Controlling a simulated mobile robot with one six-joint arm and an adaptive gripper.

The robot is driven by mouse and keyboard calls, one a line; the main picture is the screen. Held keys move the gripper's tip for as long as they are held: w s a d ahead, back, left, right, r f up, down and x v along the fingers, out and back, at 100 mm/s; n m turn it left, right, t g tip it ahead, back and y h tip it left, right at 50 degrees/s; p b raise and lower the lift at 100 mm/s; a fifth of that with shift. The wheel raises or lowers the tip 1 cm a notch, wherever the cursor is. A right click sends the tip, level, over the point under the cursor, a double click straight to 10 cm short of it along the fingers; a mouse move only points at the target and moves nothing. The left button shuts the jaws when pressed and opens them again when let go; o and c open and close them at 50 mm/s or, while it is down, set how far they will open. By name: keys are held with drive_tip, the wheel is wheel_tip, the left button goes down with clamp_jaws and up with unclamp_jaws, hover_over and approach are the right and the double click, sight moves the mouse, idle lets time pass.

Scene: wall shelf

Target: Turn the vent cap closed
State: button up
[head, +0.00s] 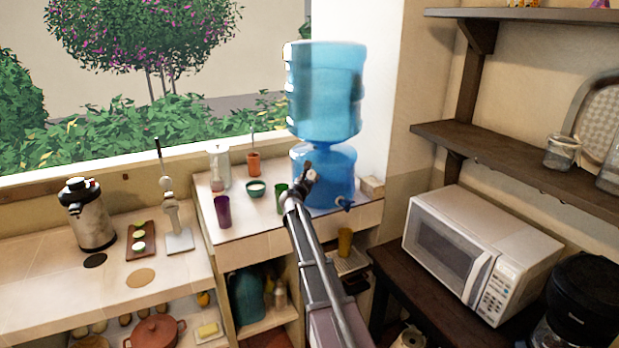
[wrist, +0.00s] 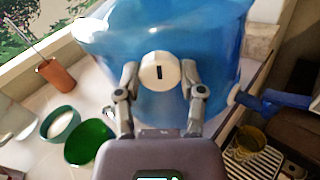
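The vent cap (wrist: 160,72) is a round white cap with a dark upright slot in its face, on the front of the blue lower part of the water dispenser (wrist: 215,75). In the head view the dispenser (head: 325,90) stands on the counter with a large blue bottle on top. My gripper (wrist: 159,70) has one finger on each side of the cap, very close to its rim. I cannot tell whether the fingertips touch it. In the head view my gripper (head: 309,172) is in front of the dispenser's lower part and partly hides the cap.
A blue tap (wrist: 275,99) sticks out right of the cap, above a yellow cup (wrist: 248,140) on a drip tray. A green cup (wrist: 90,143), a bowl (wrist: 60,124) and a terracotta pot (wrist: 57,76) stand to the left. A microwave (head: 480,252) is at the right.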

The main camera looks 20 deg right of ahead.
drive_tip(key=shift+c, duration=1.2)
drive_tip(key=shift+a, duration=0.1)
drive_tip(key=shift+m, duration=0.5)
drive_tip(key=m, duration=1)
drive_tip(key=shift+w+m, duration=0.1)
drive_tip(key=shift+m, duration=0.2)
drive_tip(key=m, duration=0.4)
